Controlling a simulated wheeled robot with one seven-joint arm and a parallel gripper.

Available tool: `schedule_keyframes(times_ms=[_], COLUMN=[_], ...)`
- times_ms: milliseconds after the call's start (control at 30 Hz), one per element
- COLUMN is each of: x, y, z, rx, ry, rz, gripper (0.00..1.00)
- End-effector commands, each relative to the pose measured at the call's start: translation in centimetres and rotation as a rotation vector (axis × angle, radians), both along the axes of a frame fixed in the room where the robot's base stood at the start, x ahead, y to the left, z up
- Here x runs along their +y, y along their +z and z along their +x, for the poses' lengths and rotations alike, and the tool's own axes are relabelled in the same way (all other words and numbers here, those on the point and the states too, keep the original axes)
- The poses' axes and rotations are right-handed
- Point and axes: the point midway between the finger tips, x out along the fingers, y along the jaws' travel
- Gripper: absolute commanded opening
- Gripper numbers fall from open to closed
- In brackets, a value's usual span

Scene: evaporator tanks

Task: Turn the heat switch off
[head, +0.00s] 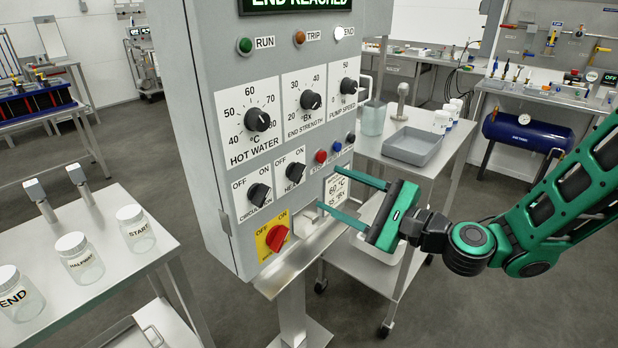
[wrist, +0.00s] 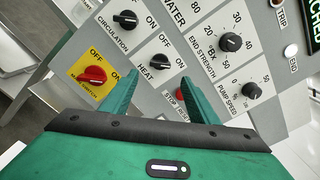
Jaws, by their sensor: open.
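The heat switch (head: 295,172) is a black rotary knob on a white plate marked OFF and ON, low on the grey control panel. Its pointer appears turned toward ON. In the wrist view the heat switch (wrist: 160,63) shows between my fingers, beyond their tips. My gripper (head: 331,188) is open and empty, in front of the panel's lower right part, to the right of the switch and apart from it. The wrist view shows both green fingers of my gripper (wrist: 160,76) spread wide.
The circulation knob (head: 259,194) is left of the heat switch, and the red main switch (head: 277,238) is below. Red and blue buttons (head: 321,156) are close on the right. A metal ledge (head: 310,250) juts out below. The END lamp (head: 339,32) is lit white.

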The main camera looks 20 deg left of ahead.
Motion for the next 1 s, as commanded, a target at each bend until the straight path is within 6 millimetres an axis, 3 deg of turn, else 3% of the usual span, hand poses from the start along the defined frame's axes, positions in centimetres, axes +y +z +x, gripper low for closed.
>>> schedule_keyframes(times_ms=[300,500,933,1000], x=[5.2,7.3,8.1,8.1], y=[0.0,0.0,0.0,0.0], z=[2.0,3.0,3.4,3.4], rx=[-0.006,-0.004,-0.003,-0.003], ry=[0.003,0.002,-0.001,-0.001], rz=[-0.002,-0.003,-0.002,-0.002], gripper=[0.55,0.55,0.55,0.4])
